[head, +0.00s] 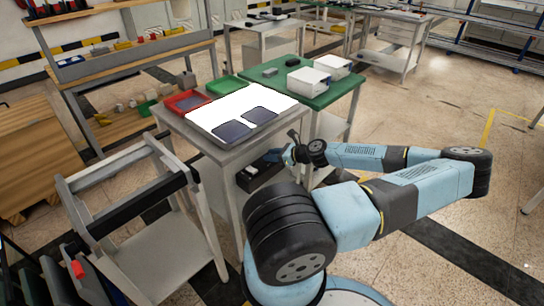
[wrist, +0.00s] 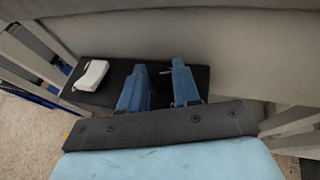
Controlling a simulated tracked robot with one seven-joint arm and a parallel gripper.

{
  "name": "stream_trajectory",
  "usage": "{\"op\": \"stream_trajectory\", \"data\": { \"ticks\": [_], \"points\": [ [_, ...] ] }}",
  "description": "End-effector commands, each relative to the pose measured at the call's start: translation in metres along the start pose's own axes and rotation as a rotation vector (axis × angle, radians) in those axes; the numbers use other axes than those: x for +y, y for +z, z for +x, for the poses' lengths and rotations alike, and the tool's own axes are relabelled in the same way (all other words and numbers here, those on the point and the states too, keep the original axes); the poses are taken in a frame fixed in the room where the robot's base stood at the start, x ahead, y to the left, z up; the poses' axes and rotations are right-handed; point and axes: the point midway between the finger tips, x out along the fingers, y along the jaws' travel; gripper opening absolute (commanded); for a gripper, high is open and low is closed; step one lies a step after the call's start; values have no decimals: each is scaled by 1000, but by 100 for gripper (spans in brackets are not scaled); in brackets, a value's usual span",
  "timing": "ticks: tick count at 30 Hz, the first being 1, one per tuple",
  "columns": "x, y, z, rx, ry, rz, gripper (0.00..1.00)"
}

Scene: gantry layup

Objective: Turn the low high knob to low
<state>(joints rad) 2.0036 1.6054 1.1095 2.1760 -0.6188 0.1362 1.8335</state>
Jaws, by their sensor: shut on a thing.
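A black control box (head: 258,174) is on the side of the grey worktable, below its top. My gripper (head: 277,157) reaches it from the right. In the wrist view, my gripper (wrist: 160,70) has its two blue fingers over the dark face of the box (wrist: 105,98), with a gap between them. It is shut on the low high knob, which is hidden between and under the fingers. The knob's pointer and the low and high marks cannot be read.
A white block-like part (wrist: 91,75) sits on the box left of my fingers. Above, the grey worktable (head: 262,137) bears a white sheet with dark panels, a red tray (head: 187,102) and a green tray (head: 227,86). A grey frame cart (head: 150,245) stands close on the left.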

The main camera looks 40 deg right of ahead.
Motion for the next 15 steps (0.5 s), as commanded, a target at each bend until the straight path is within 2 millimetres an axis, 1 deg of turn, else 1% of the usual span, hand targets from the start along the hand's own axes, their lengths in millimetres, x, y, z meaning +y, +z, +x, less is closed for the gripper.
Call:
{"op": "stream_trajectory", "data": {
  "ticks": [8, 15],
  "points": [
    [-5, 0, 0, 3, 180, -74, 1],
    [-9, 0, 1, 6, 378, -159, 1]
  ]
}}
